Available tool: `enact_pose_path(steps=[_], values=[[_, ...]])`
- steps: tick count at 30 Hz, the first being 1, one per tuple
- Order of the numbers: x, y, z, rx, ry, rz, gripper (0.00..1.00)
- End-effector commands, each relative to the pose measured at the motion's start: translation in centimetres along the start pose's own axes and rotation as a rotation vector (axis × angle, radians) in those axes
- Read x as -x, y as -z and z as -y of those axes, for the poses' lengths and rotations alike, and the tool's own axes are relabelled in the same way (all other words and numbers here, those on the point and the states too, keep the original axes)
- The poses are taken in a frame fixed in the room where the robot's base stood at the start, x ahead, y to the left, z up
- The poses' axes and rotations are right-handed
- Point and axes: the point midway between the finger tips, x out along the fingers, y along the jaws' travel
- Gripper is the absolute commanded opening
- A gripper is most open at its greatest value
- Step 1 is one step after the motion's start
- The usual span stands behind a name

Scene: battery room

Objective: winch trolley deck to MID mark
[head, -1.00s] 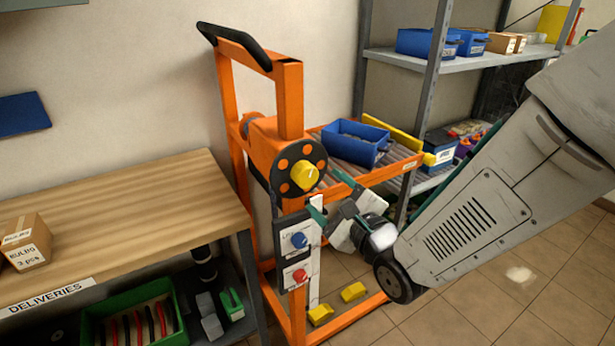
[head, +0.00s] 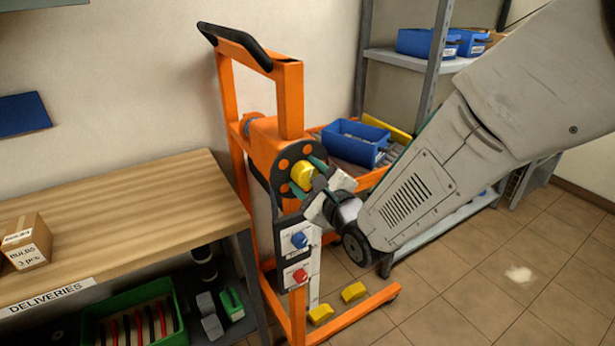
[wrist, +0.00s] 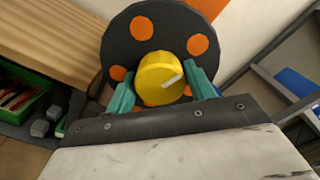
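The orange trolley (head: 290,105) stands upright in the middle of the head view. Its dark winch disc with orange spots (wrist: 118,42) carries a yellow knob (wrist: 160,78) with a white line, also visible in the head view (head: 301,176). My gripper (head: 307,174) is at the knob, with one teal finger on either side; in the wrist view the fingers (wrist: 160,84) look open, close beside the knob, and contact is unclear. The roller deck (head: 363,181) bears a blue bin (head: 355,143) and is partly hidden by my arm. I cannot read a MID mark.
Below the winch are a blue knob (head: 299,240) and a red knob (head: 300,276). A wooden bench (head: 130,225) stands close on the left, with a green crate (head: 95,325) underneath. Grey shelving (head: 437,70) stands behind.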

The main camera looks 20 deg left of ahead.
Motion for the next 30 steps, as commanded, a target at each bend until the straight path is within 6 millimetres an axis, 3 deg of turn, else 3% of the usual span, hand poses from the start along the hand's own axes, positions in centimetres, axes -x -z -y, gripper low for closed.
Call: enact_pose_path(steps=[1,3,17,30], values=[[0.01,0.0,0.01,0.0,0.0,0.0,0.39],[0.01,0.0,0.0,0.0,0.0,0.0,0.25],[0.04,0.02,-0.02,0.089,-0.001,0.0,0.25],[0.06,0.02,0.0,0.46,-0.002,-0.001,0.25]])
